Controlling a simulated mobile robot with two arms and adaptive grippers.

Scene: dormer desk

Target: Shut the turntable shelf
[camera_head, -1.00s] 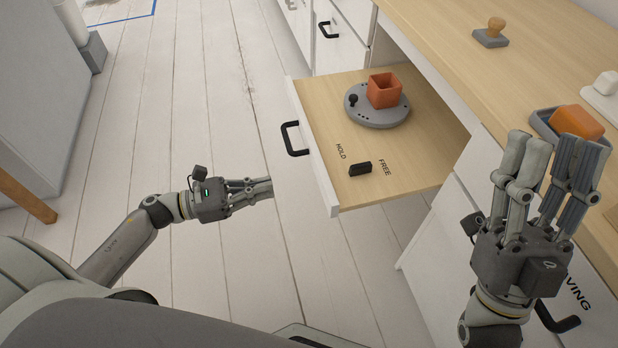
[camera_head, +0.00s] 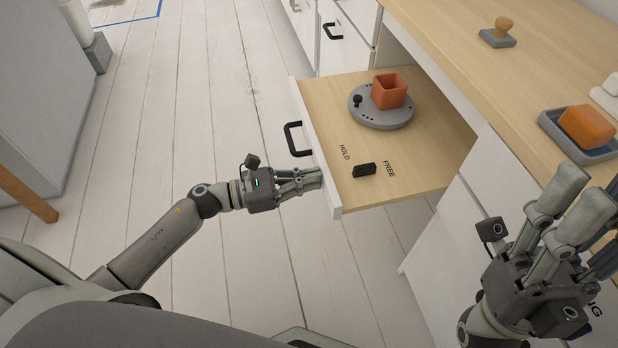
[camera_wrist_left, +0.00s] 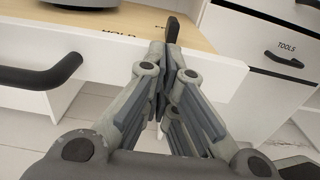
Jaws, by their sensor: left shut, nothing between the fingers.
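The turntable shelf (camera_head: 408,172) is pulled out from under the desk, with a white front panel and a black handle (camera_head: 291,139). On it stands a grey turntable (camera_head: 381,117) carrying an orange square cup (camera_head: 389,91). A black switch (camera_head: 364,170) sits between the words HOLD and FREE. My left gripper (camera_head: 318,179) is shut and empty, its fingertips at the shelf's front panel, nearer than the handle. In the left wrist view the fingertips (camera_wrist_left: 164,52) overlap the front panel (camera_wrist_left: 205,65); I cannot tell whether they touch. My right gripper (camera_head: 580,195) is by the desk edge, with its fingers apart.
On the desktop (camera_head: 480,72) are a stamp (camera_head: 500,32) and an orange block (camera_head: 586,127) in a grey tray (camera_head: 558,136). A closed drawer (camera_head: 345,43) lies beyond the shelf. Open floor (camera_head: 225,120) is to the left.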

